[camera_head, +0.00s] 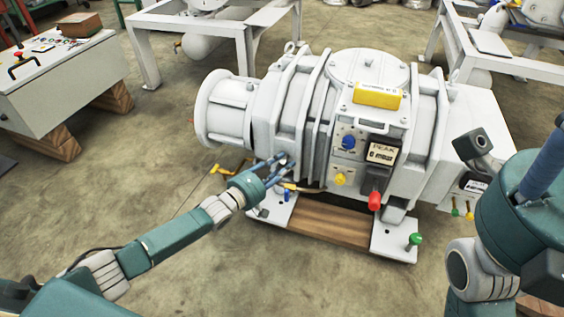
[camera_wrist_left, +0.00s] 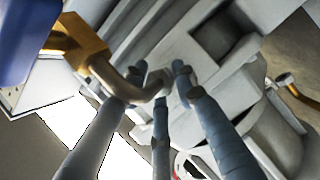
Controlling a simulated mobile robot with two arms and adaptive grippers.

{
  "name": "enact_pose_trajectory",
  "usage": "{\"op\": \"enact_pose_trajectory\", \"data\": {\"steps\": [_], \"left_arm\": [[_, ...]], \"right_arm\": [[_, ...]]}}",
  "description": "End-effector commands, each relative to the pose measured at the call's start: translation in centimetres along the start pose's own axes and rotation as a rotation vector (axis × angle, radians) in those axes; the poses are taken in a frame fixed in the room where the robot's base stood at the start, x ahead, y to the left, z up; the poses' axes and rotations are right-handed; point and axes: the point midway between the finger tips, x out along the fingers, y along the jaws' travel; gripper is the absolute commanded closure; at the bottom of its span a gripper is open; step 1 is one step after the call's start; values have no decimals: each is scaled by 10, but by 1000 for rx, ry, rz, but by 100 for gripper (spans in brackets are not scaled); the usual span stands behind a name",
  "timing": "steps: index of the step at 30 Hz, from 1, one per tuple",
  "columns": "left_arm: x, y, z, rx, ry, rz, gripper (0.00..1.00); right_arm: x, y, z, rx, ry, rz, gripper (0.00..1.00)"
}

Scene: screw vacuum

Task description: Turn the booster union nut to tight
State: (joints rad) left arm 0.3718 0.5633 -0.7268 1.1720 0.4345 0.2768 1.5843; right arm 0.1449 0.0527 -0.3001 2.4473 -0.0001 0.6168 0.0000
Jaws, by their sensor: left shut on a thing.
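The booster is the big white machine (camera_head: 372,65) in the middle of the head view. My left gripper (camera_head: 283,163) reaches its near left side, low on the body. In the left wrist view my left gripper's blue-grey fingers (camera_wrist_left: 160,84) are closed around the end of a bent grey lever (camera_wrist_left: 128,85). The lever joins a brass-coloured part (camera_wrist_left: 76,42), which may be the union nut; I cannot tell for sure. In the head view this spot is mostly hidden by my fingers. My right arm shows at the right edge, but its fingers do not show.
A red knob (camera_head: 374,201), a yellow knob (camera_head: 340,179) and a gauge panel (camera_head: 381,154) stick out on the machine's front. Its base has a wooden block (camera_head: 328,222). A grey control desk (camera_head: 62,85) stands at left. The floor in front is clear.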

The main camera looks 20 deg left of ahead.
Motion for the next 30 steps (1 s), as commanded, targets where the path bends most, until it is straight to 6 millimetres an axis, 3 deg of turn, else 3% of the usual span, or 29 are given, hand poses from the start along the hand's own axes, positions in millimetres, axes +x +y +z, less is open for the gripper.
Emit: {"op": "enact_pose_trajectory", "data": {"steps": [1,12,13,15,25,30], "left_arm": [[-2,-7,-4,5,6,-17,98],[-2,-7,-5,8,7,-18,98],[-2,-7,-5,8,7,-18,66],[-2,-7,-5,8,7,-16,55],[-5,-3,-2,5,3,-8,55],[-29,-4,-2,5,2,-9,55]], "right_arm": [[0,0,0,0,-3,0,51],[-1,0,0,1,-3,1,51],[-1,0,0,1,-3,1,51],[-1,0,0,1,-3,1,51],[0,0,0,0,-1,0,51],[0,0,0,0,-1,0,51]]}}
